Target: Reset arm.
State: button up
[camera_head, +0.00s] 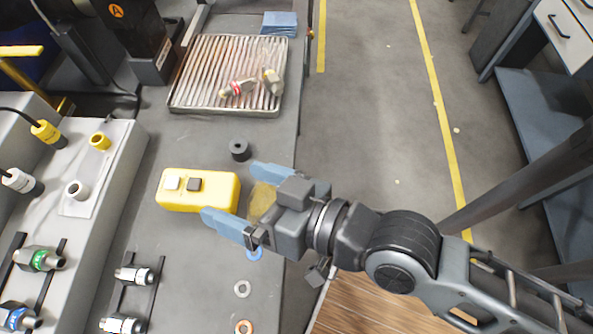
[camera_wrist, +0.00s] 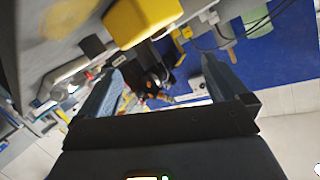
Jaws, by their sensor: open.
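My gripper (camera_head: 232,200) is open, with its two blue fingers spread and nothing seen held between them. It hangs over the right part of the workbench, its fingers pointing left towards a yellow box (camera_head: 198,205) with one white and one dark button on top. In the head view the lower fingertip overlaps the box's right end; I cannot tell whether they touch. In the wrist view the gripper's fingers (camera_wrist: 165,92) are wide apart, and the yellow box (camera_wrist: 143,18) shows at the top.
A ribbed metal tray (camera_head: 205,75) with two fittings stands at the back. A black ring (camera_head: 240,150) is beyond the box. Washers (camera_head: 242,289) lie in front. A grey panel with connectors (camera_head: 110,160) is at left. Beyond the bench's right edge is open floor (camera_head: 375,130).

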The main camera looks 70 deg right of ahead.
jog(key=s+d+r+n, duration=0.1)
jog(key=s+d+n, duration=0.1)
jog(key=s, duration=0.5)
jog(key=s+d+n, duration=0.2)
jog(key=s+d, duration=0.2)
jog(key=s, duration=0.3)
jog(key=shift+s+r+n, duration=0.15)
jog(key=shift+r+n, duration=0.15)
jog(key=shift+r, duration=0.05)
jog(key=shift+d, duration=0.1)
jog(key=shift+c, duration=0.5)
